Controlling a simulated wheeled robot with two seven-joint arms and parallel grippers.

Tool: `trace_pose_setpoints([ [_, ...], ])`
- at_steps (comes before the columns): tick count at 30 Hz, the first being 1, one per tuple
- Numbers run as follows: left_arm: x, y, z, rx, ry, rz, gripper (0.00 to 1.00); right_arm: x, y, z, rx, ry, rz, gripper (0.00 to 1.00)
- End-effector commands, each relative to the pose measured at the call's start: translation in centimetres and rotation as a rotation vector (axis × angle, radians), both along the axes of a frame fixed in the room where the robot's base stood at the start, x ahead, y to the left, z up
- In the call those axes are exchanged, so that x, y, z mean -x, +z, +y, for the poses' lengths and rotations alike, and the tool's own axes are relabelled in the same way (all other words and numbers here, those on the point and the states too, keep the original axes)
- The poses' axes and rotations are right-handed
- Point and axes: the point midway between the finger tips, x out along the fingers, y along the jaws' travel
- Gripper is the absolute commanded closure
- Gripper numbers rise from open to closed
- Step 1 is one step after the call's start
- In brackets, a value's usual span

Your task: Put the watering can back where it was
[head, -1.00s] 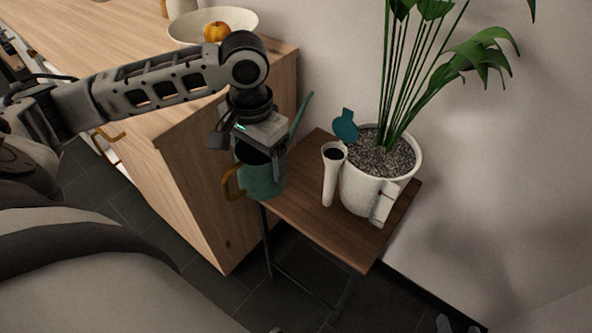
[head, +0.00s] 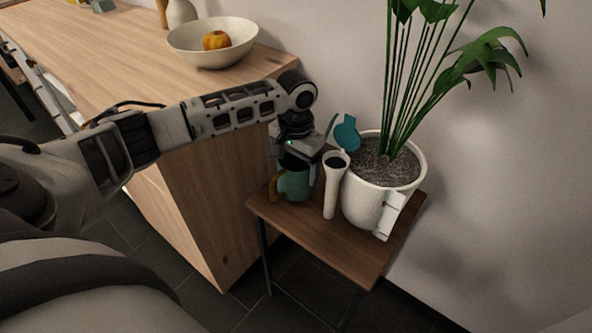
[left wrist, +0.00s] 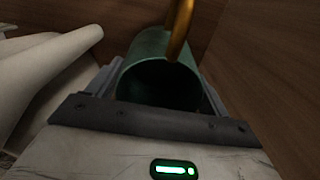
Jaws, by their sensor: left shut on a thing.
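The watering can (head: 295,184) is teal green with a brown-gold handle (head: 274,187). It is at the left back part of the small wooden side table (head: 335,252), beside the cabinet. My left gripper (head: 301,166) points down over it and is shut on its rim area. In the left wrist view the can (left wrist: 160,78) lies between the two fingers, with its dark opening facing the camera and the handle (left wrist: 180,30) above. I cannot tell whether its base touches the table. My right gripper is not in view.
A slim white vase-like vessel (head: 330,198) stands just right of the can. The wooden cabinet (head: 215,200) rises at left, with a bowl (head: 190,50) on top. The table's front is clear.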

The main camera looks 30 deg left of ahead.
Motion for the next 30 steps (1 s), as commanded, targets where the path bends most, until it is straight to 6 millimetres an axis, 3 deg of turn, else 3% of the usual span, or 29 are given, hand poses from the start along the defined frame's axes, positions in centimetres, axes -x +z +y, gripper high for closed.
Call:
trace_pose_setpoints([
  [3, -0.1, -1.2, 0.0, 0.000, 0.001, -0.003, 0.59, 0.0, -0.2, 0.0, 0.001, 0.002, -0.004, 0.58],
  [13, 0.0, -1.3, 0.0, 0.001, 0.000, -0.003, 0.59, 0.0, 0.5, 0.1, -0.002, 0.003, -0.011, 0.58],
  [14, 0.0, -1.4, 0.0, 0.000, 0.000, -0.001, 0.12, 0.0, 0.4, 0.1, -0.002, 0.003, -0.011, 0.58],
  [15, 0.0, -1.4, 0.0, 0.000, 0.000, -0.001, 0.01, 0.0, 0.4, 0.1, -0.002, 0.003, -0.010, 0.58],
  [24, 0.0, -1.2, 0.0, -0.001, 0.001, -0.002, 0.00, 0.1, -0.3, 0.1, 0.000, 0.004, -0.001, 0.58],
  [30, -0.1, 2.0, 0.1, 0.000, 0.001, -0.005, 0.00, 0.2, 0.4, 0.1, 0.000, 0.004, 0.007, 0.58],
])
